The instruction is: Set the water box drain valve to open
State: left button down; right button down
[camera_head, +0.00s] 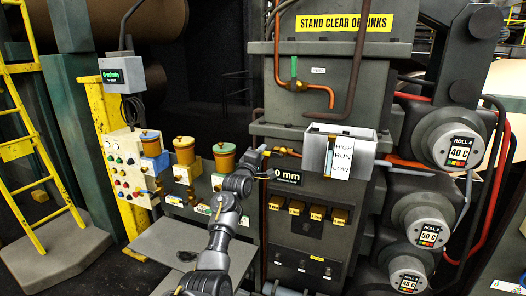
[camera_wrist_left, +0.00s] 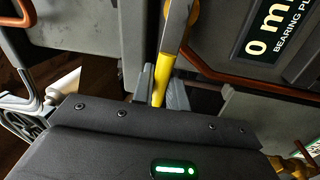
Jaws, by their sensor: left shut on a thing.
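The water box (camera_head: 365,150) is an open-topped grey box with a HIGH, RUN, LOW gauge on its front, at right of centre in the head view. My left gripper (camera_head: 262,153) is at its left, just above the 0 mm display. In the left wrist view a yellow-gripped lever (camera_wrist_left: 163,70) with a grey metal upper part runs between the fingers of my left gripper (camera_wrist_left: 163,95), which is shut on it. It looks like the drain valve's lever. The valve body is hard to make out in the head view. My right gripper does not show.
A green-handled valve (camera_head: 294,68) sits on a copper pipe above. The 0 mm display (camera_head: 285,175) is close under my gripper. Roll housings (camera_head: 450,140) are at right.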

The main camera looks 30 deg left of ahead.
pick_arm(q)
jog(key=shift+f+n, duration=0.35)
jog(key=shift+n, duration=0.35)
jog(key=shift+f+y, duration=0.1)
jog(key=shift+y, duration=0.3)
jog(key=c, duration=1.4)
grip_release()
jog(key=shift+c, duration=0.2)
jog(key=a+b+v, duration=0.1)
jog(key=b+v, duration=0.2)
jog(key=v, duration=0.7)
jog(key=shift+s+d, duration=0.4)
jog(key=shift+d, duration=0.05)
